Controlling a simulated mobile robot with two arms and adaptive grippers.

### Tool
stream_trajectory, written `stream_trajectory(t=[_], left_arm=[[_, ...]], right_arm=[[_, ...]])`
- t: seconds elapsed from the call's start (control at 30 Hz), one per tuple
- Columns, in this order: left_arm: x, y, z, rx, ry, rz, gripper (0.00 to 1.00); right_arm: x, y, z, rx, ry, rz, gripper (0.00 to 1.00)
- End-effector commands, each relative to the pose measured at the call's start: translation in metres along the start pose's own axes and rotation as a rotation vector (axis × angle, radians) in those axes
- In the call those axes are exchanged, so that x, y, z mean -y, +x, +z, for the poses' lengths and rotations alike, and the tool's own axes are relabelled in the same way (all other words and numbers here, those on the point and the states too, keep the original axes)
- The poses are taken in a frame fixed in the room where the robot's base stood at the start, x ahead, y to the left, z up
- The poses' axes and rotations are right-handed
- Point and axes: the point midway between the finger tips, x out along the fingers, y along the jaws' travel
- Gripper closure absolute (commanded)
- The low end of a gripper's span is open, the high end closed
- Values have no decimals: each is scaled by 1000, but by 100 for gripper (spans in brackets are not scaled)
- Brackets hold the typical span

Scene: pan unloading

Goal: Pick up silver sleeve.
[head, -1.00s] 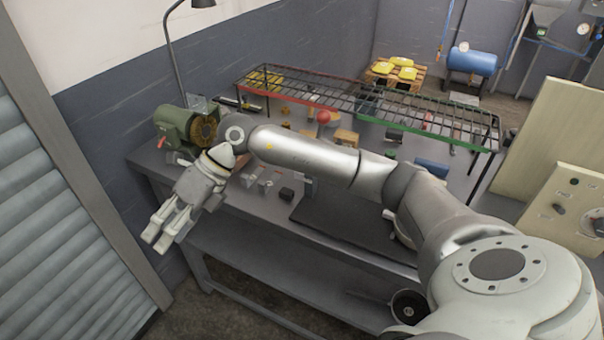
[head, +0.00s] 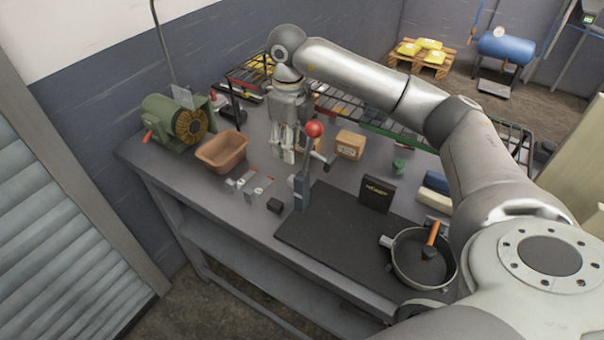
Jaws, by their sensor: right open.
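My right gripper (head: 284,152) hangs fingers down over the middle of the grey bench, behind a lever with a red ball knob (head: 314,129). Its fingers are apart and I see nothing between them. I cannot clearly pick out the silver sleeve. Small silver-grey pieces (head: 243,182) lie on the bench to the front left of the gripper, too small to identify. A dark pan (head: 400,270) is at the front right, with an orange-handled tool (head: 433,234) in it. My left gripper is out of view.
A brown bin (head: 222,152) and a green grinder (head: 172,122) stand at the left. A dark mat (head: 325,240) covers the front middle, with a black box (head: 377,194) standing on it. A cardboard box (head: 350,145) stands right of the lever. A wire rack spans the back.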

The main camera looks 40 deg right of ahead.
Motion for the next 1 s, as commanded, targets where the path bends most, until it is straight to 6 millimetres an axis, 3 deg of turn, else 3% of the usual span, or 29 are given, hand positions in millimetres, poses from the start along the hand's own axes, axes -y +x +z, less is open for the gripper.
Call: stream_trajectory(t=[0.2, 0.33, 0.7, 1.0], left_arm=[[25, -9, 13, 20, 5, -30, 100], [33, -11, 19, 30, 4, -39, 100], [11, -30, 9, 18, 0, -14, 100], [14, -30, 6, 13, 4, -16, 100]], right_arm=[[-1, 32, -1, -2, -1, 2, 54], [-1, 40, -1, 0, -1, 3, 54], [-6, 86, -6, -1, 0, 4, 54], [-5, 91, -5, 2, -1, 2, 56]])
